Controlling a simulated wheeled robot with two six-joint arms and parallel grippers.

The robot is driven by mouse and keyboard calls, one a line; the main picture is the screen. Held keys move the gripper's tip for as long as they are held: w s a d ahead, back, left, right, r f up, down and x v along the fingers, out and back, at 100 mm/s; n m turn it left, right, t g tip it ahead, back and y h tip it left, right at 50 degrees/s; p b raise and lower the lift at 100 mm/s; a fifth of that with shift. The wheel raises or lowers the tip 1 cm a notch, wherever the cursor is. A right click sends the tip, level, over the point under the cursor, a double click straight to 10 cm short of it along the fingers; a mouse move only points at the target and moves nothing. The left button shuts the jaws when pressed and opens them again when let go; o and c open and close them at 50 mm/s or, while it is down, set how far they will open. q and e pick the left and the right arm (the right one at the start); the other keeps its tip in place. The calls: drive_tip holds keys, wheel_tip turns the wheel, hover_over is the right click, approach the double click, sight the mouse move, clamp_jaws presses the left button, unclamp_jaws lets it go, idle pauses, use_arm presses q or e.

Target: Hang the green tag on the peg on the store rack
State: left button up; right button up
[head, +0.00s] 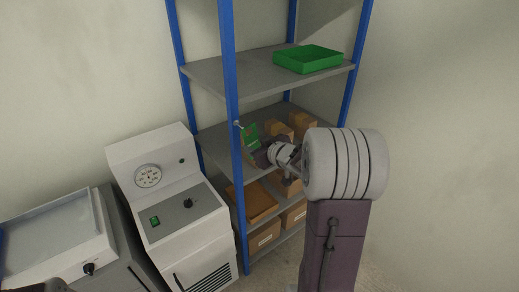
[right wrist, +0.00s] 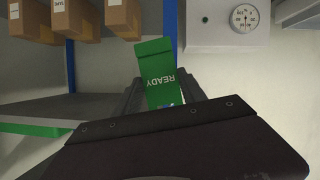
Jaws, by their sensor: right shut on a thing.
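The green tag (head: 250,136) is held in my right gripper (head: 259,156) beside the front blue post of the store rack (head: 230,110). In the right wrist view the tag (right wrist: 157,75) stands between the two fingers and reads READY upside down. A small pale peg (head: 238,124) sticks out from the blue post, close to the tag's upper left in the head view. I cannot tell whether the tag touches the peg or is around it. The peg is not clear in the wrist view. My left gripper cannot be made out.
A green tray (head: 307,59) sits on the upper shelf. Several cardboard boxes (head: 264,238) fill the lower shelves, with a brown tray (head: 252,203) among them. A white machine with a gauge (head: 170,200) stands left of the rack, close to its post.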

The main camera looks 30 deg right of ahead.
sight(252, 141)
drive_tip(key=shift+w+a+f+b, duration=0.1)
drive_tip(key=shift+w+b, duration=0.1)
drive_tip(key=shift+w, duration=0.6)
drive_tip(key=shift+w+a+f+b, duration=0.1)
drive_tip(key=shift+w+b, duration=0.1)
drive_tip(key=shift+w, duration=0.6)
drive_tip(key=shift+x, duration=0.85)
drive_tip(key=shift+s+f, duration=0.1)
drive_tip(key=o, duration=1.4)
drive_tip(key=p+v, duration=0.1)
drive_tip(key=v, duration=0.7)
drive_tip(key=shift+s+r, duration=0.2)
drive_tip(key=shift+s, duration=0.3)
